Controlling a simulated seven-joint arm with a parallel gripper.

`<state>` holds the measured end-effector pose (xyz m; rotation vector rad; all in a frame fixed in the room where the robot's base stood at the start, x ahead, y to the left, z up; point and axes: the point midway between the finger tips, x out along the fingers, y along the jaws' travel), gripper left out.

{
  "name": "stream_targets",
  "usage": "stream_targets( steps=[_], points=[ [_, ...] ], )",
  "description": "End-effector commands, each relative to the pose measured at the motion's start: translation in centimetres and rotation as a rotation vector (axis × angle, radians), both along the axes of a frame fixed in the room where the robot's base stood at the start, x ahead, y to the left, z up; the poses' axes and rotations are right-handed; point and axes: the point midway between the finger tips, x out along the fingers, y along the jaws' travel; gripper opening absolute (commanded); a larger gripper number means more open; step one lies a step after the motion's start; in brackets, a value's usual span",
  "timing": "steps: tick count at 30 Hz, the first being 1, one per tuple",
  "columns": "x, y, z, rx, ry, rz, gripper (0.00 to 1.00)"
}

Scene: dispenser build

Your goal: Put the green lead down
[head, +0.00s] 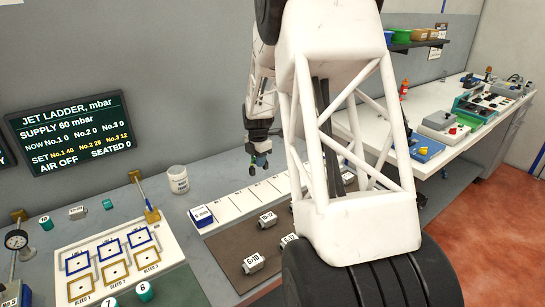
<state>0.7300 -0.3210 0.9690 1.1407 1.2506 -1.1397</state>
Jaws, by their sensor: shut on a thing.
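My gripper (260,162) points down above the far side of the bench, near the white strip of marked cells (231,204). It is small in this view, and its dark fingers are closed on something. A small blue-green patch shows at the fingers; I take it to be the green lead, but its shape and ends are too small to make out. The gripper appears to be above the strip, with no clear contact. My large white arm link hides the right part of the strip and the brown mat (222,250).
Several grey blocks, one marked 6-10 (253,263), lie on the mat. A white pot (178,179) stands behind. A board with blue and gold squares (72,246) and green cylinders (145,292) are left.

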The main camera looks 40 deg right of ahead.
Motion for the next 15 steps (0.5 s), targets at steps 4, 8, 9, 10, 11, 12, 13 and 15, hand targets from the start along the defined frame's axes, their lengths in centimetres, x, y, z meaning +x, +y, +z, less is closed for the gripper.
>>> stream_targets(
  steps=[4, 8, 9, 10, 11, 12, 13, 15],
  points=[
    [0.1, -4.0, 0.0, 0.001, 0.001, -0.042, 0.0],
    [0.1, -6.6, 0.0, 0.001, 0.001, -0.069, 0.0],
    [0.0, -7.2, -0.1, 0.001, 0.001, -0.076, 0.0],
    [0.0, -7.6, -0.1, 0.001, 0.001, -0.08, 0.0],
    [0.0, -8.0, 0.0, 0.0, 0.001, -0.083, 0.0],
    [0.0, -8.3, 0.0, 0.0, 0.0, -0.087, 0.0],
    [0.0, -8.5, 0.0, 0.0, 0.0, -0.089, 0.0],
    [0.0, -8.8, 0.1, 0.0, -0.001, -0.092, 0.0]
  ],
)
